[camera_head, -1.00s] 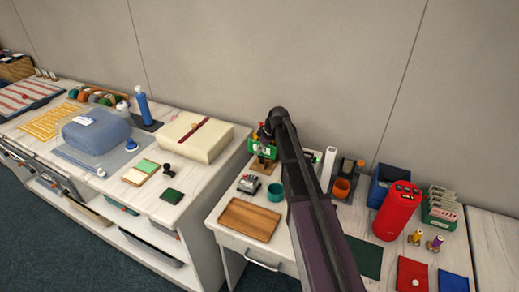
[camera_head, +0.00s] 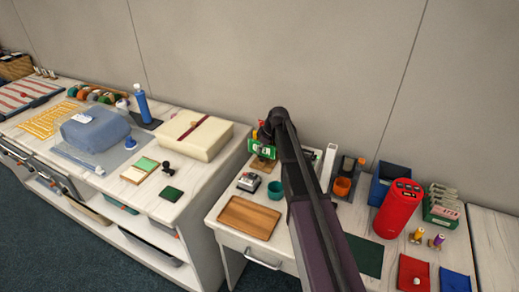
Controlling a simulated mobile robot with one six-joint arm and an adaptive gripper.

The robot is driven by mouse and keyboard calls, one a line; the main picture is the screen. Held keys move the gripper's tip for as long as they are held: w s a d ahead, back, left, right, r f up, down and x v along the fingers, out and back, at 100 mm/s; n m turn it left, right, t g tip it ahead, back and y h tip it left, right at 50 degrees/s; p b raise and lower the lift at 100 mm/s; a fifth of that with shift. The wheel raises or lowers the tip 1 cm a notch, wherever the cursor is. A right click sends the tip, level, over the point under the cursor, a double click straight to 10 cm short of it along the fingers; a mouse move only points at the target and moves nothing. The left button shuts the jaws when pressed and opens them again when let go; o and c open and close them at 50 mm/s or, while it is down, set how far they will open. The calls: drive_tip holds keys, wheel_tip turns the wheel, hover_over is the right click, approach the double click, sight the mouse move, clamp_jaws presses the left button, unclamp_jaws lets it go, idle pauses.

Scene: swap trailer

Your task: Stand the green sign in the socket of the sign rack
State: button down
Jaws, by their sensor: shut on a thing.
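The green sign (camera_head: 262,148) has white marking and stands about upright at the back of the right-hand counter. Just below it is the wooden base of what looks like the sign rack (camera_head: 263,164). My gripper (camera_head: 263,134) is at the top of the sign, shut on it, and is mostly hidden behind my dark arm. The arm also covers part of the sign and rack. I cannot tell whether the sign's foot is inside the socket or just above it.
An orange cup (camera_head: 342,187), blue bin (camera_head: 385,185) and red cylinder (camera_head: 398,208) stand right of my arm. The wall is close behind.

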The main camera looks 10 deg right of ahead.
drive_tip(key=shift+f+b, duration=0.75)
idle(0.8)
idle(0.4)
drive_tip(key=c, duration=0.7)
unclamp_jaws()
drive_tip(key=o, duration=0.5)
drive_tip(key=shift+o, duration=0.2)
drive_tip(key=shift+r, duration=0.1)
drive_tip(key=shift+w+a+r+p+v, duration=0.1)
drive_tip(key=shift+a+p+v, duration=0.05)
drive_tip(key=shift+p+v, duration=1.3)
drive_tip(key=shift+w+a+r+p+v, duration=0.1)
drive_tip(key=shift+a+p+v, duration=0.05)
drive_tip(key=shift+p+v, duration=1.3)
drive_tip(key=shift+w+a+r+p+v, duration=0.1)
drive_tip(key=shift+a+p+v, duration=0.05)
drive_tip(key=shift+p+v, duration=1.3)
drive_tip(key=shift+f, duration=0.15)
